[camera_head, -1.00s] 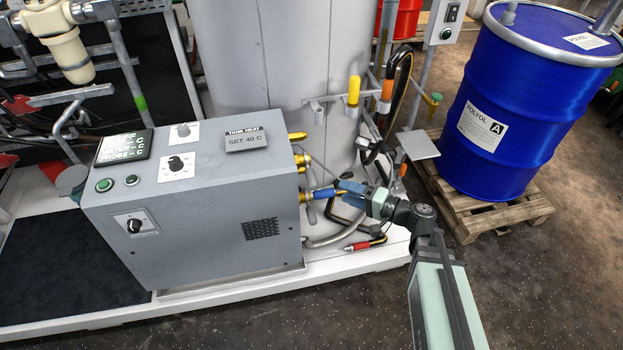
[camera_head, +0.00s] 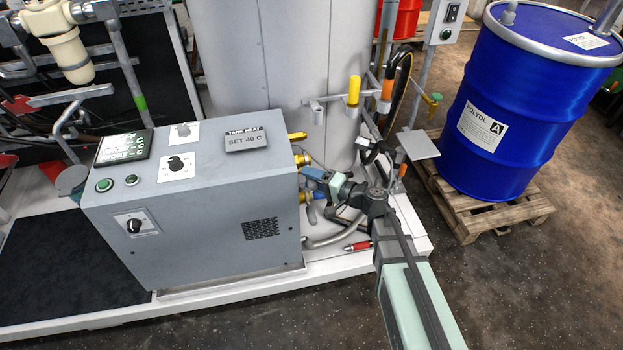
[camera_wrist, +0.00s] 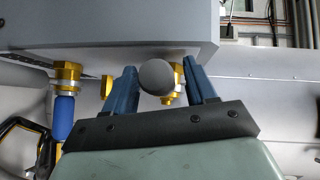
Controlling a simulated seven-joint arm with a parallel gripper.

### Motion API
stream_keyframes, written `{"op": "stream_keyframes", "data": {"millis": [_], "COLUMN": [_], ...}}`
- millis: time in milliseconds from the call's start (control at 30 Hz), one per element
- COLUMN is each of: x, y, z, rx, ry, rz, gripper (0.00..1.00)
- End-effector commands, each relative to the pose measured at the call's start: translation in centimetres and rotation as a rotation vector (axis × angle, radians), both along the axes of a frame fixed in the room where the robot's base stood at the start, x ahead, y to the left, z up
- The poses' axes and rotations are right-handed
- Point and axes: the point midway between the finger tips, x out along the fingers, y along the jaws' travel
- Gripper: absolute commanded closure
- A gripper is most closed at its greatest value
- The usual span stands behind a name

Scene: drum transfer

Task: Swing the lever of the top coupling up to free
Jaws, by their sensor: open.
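Brass couplings stick out of the right side of the grey cabinet; the upper one (camera_head: 302,159) and a lower one (camera_head: 306,197) show in the head view. My gripper (camera_head: 309,174) is close to the cabinet beside them. In the wrist view my gripper (camera_wrist: 158,66) is open, its two blue fingers apart. A round dark grey end (camera_wrist: 155,76), apparently the lever's, shows between the fingers, with a brass fitting (camera_wrist: 179,75) partly hidden behind it. I cannot tell whether either finger touches it. Another brass coupling (camera_wrist: 66,75) with a blue sleeve (camera_wrist: 63,116) is to the left.
The grey cabinet (camera_head: 190,230) stands close on the left, on a white base (camera_head: 240,289). Hoses, a red-ended fitting (camera_head: 357,246) and a yellow-handled part (camera_head: 353,90) are near the arm. A blue drum (camera_head: 535,110) stands on a pallet at right.

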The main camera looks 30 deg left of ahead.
Motion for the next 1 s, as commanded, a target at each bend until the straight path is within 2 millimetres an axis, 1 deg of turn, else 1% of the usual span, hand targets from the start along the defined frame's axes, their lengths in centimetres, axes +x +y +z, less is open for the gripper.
{"op": "stream_keyframes", "data": {"millis": [333, 900, 1000], "x": [-0.02, -0.01, -0.01], "y": [0.23, 0.21, 0.21], "z": [-0.02, -0.03, -0.04], "rx": [0.0, -0.001, -0.001], "ry": [0.0, 0.0, 0.0], "rz": [0.0, 0.0, 0.0], "gripper": [0.45, 0.99, 1.0]}}
